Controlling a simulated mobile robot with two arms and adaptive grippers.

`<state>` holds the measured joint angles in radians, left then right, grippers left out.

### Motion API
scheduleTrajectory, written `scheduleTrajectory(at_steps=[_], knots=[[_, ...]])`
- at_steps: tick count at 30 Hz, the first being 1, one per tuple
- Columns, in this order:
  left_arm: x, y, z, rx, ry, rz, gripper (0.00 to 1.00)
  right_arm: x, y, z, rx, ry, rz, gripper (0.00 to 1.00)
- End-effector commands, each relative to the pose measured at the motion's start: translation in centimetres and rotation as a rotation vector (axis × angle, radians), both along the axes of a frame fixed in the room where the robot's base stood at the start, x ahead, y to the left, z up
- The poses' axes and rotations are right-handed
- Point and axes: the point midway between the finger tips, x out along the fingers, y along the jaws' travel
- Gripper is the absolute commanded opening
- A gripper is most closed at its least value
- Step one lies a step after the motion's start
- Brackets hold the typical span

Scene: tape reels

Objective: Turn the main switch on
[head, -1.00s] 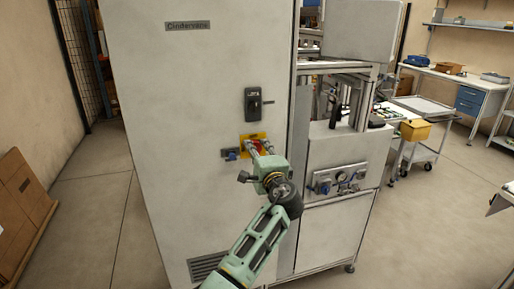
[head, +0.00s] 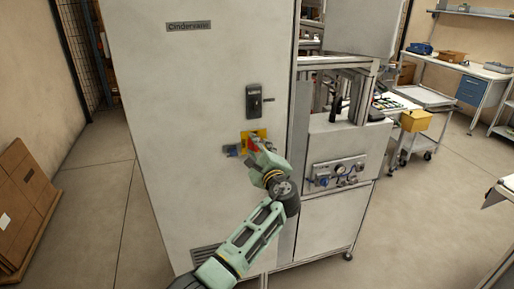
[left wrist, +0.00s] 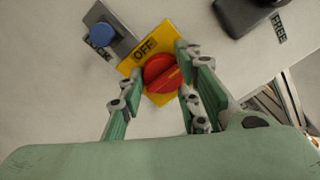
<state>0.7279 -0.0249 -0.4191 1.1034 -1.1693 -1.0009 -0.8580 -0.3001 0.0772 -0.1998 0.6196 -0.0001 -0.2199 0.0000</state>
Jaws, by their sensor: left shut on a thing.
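The main switch is a red round knob (left wrist: 160,74) on a yellow plate (left wrist: 131,63) marked OFF, set in the front of a tall grey cabinet (head: 190,130). In the head view a bit of the red knob (head: 253,147) shows beside my gripper. My left gripper (left wrist: 160,62) has one finger on each side of the knob and is shut on it. In the head view my left gripper (head: 262,152) is up against the plate and hides part of it. My right gripper is in neither view.
A blue button (left wrist: 102,34) on a plate marked LOCK sits beside the switch. A dark handle (head: 254,101) is above it, near the word FREE. A gauge panel (head: 338,173) stands to the right.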

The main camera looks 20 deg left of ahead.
Motion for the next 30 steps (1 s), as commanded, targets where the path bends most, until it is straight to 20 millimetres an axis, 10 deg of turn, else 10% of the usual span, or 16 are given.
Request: scheduleTrajectory(at_steps=[10, 11, 15, 30], knots=[[-0.1, 0.3, -0.6, -0.001, 0.011, 0.008, 0.05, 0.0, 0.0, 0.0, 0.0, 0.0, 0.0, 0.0], [-0.1, 0.3, -0.6, -0.001, 0.011, 0.008, 0.33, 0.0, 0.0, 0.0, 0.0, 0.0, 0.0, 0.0], [-0.1, 0.3, -0.5, -0.001, 0.009, 0.007, 0.46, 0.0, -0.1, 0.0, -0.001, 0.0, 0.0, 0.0], [-1.4, -1.0, -0.3, -0.002, 0.002, -0.001, 0.46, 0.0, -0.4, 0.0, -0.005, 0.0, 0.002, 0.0]])
